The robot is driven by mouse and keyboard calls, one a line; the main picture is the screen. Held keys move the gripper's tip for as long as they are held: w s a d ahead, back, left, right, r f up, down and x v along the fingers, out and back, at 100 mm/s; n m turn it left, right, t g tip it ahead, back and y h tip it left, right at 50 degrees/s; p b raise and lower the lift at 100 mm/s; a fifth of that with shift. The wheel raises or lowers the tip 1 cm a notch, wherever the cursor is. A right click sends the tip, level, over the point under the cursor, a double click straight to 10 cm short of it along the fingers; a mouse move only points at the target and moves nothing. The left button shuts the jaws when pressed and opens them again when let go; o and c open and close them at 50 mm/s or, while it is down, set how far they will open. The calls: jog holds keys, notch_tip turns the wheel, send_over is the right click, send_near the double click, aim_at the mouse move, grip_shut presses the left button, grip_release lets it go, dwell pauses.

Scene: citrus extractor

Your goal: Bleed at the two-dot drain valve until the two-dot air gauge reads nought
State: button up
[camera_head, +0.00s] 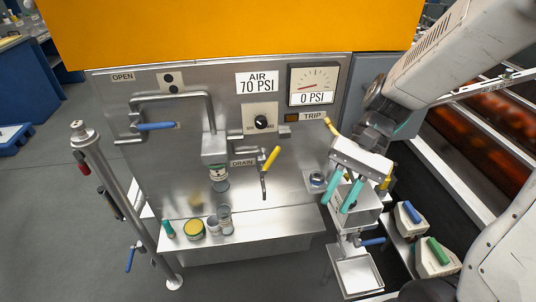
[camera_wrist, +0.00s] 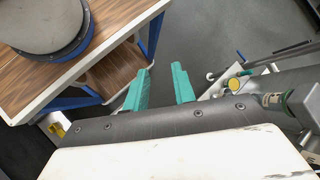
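The steel panel (camera_head: 120,180) carries a plate with two black dots (camera_head: 171,82) at upper left. A dial gauge (camera_head: 313,84) at upper right has a red needle pointing left and a readout of 0 PSI.
A blue lever (camera_head: 156,126) is under the OPEN label (camera_head: 123,77). A black knob (camera_head: 261,123) and a TRIP label (camera_head: 313,117) are mid-panel. Jars (camera_head: 194,230) stand on the ledge. A post (camera_head: 125,205) rises at left; blocks with colored handles (camera_head: 434,255) lie at right.

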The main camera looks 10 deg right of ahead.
jog(key=w+a+f+m+y, duration=0.4)
jog(key=w+f+m+y, duration=0.1)
jog(key=w, duration=0.1)
jog(key=m+t+y, duration=0.4)
jog(key=m+t, duration=1.1)
jog(key=m, duration=0.2)
send_near(270, 160)
jog(key=w+a, duration=0.2)
jog(key=w, duration=0.1)
jog(key=x, duration=0.5)
jog(key=r+x, duration=0.1)
jog(key=x, duration=0.2)
jog(key=shift+s+a, duration=0.1)
jog(key=shift+c, duration=0.4)
grip_shut()
